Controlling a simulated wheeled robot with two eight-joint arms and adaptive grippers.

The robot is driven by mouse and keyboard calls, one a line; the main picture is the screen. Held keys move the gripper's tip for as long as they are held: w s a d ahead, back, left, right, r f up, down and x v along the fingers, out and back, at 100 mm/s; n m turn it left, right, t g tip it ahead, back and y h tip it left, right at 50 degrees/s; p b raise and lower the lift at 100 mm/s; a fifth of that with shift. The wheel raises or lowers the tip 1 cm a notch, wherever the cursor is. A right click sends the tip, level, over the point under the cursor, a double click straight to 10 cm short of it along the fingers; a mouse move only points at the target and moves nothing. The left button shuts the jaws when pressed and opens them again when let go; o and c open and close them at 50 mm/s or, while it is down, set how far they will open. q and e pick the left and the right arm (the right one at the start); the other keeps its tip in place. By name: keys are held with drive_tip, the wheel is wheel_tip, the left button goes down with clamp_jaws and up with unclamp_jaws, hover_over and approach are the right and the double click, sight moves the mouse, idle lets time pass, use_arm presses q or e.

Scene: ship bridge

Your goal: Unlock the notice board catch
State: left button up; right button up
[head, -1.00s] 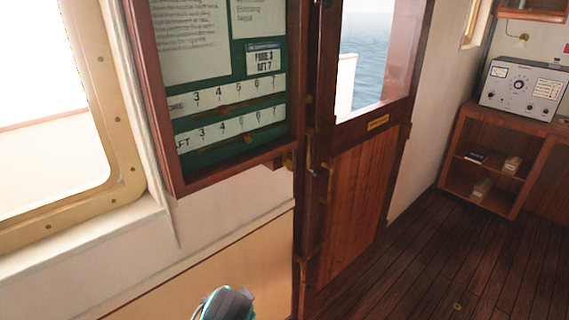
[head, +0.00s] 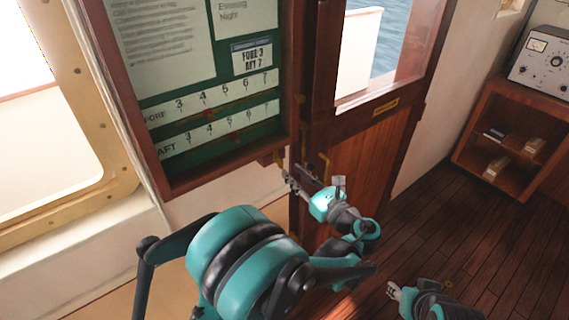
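The notice board (head: 218,165) hangs on the wall at the upper left, in a red-brown wooden frame with a green backing. Its small brass catch (head: 278,157) is at the frame's lower right corner; its detail is too small to tell whether it is locked. My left gripper (head: 293,178) is just below and right of the catch, with its fingers apart and nothing seen between them. I cannot tell whether a fingertip touches the catch. My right gripper (head: 391,291) is low at the right over the floor, and its small fingertips look apart and empty.
A wooden door (head: 355,165) with a window and brass fittings stands right beside the board, behind my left gripper. A shelf unit (head: 505,125) with a grey instrument (head: 542,62) is at the far right. The plank floor between is clear.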

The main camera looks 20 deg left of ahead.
sight(279, 159)
use_arm(q)
drive_tip(key=x, duration=0.5)
drive_tip(key=shift+c, duration=0.3)
clamp_jaws()
